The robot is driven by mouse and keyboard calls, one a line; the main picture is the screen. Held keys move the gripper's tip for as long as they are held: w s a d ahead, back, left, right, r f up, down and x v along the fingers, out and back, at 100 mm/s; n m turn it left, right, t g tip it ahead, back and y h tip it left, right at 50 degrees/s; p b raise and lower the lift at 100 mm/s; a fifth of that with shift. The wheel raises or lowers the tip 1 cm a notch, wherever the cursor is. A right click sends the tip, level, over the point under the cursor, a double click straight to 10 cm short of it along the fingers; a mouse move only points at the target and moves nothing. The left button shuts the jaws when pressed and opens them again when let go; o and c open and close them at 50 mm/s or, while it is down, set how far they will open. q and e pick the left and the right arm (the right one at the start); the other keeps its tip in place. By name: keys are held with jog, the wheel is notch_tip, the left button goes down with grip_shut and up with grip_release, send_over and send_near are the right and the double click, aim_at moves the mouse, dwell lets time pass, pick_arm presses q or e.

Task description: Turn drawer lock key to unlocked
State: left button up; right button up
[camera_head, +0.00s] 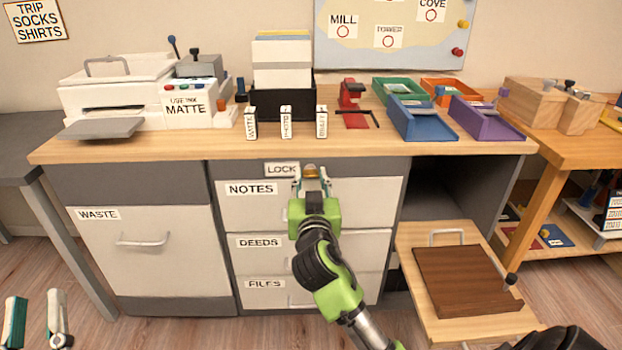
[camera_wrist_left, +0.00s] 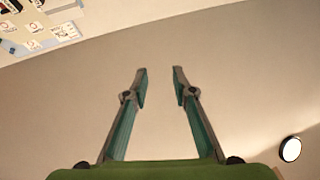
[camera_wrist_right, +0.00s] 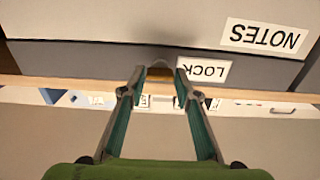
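The LOCK label (camera_head: 282,169) is on the dark strip above the NOTES drawer (camera_head: 250,205). My right gripper (camera_head: 311,178) is in front of this strip, just right of the label. In the right wrist view its two fingers (camera_wrist_right: 161,76) stand apart on either side of a small brass-coloured lock part (camera_wrist_right: 160,71), with a grey rounded edge behind it. Whether a finger touches it, and which way the key is turned, I cannot tell. My left gripper (camera_head: 36,322) is open and empty at the lower left, away from the desk.
The DEEDS (camera_head: 258,243) and FILES (camera_head: 265,284) drawers sit below, closed. The desktop (camera_head: 290,145) overhangs the strip just above my right gripper. A low pull-out board (camera_head: 420,280) with a brown panel (camera_head: 465,280) stands to the right. The WASTE front (camera_head: 150,270) is at left.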

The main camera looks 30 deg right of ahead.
jog(key=c, duration=0.4)
jog(key=shift+c, duration=0.2)
